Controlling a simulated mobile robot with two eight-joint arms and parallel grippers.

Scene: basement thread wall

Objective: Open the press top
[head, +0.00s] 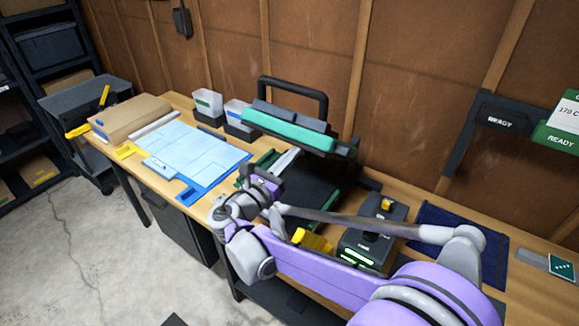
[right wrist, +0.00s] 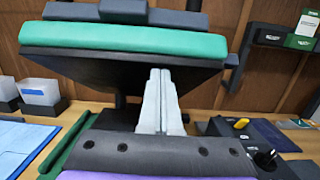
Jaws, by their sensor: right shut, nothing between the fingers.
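The heat press stands on the wooden bench. Its top (head: 290,128) has a teal front edge and a black loop handle (head: 296,84), and it is tilted up above the dark lower bed (head: 305,190). In the right wrist view the press top (right wrist: 125,38) shows its dark underside facing me. My right gripper (head: 288,160) is shut and empty, its pale fingers between the bed and the raised top. In the right wrist view the fingers (right wrist: 161,100) overlap the underside; I cannot tell if they touch it. My left gripper is not in view.
A dark control box (head: 372,240) stands right of the press, with a yellow piece beside it. A blue sheet (head: 195,160), a cardboard box (head: 130,115) and two small bins (head: 208,103) lie to the left. A wooden wall closes the back.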

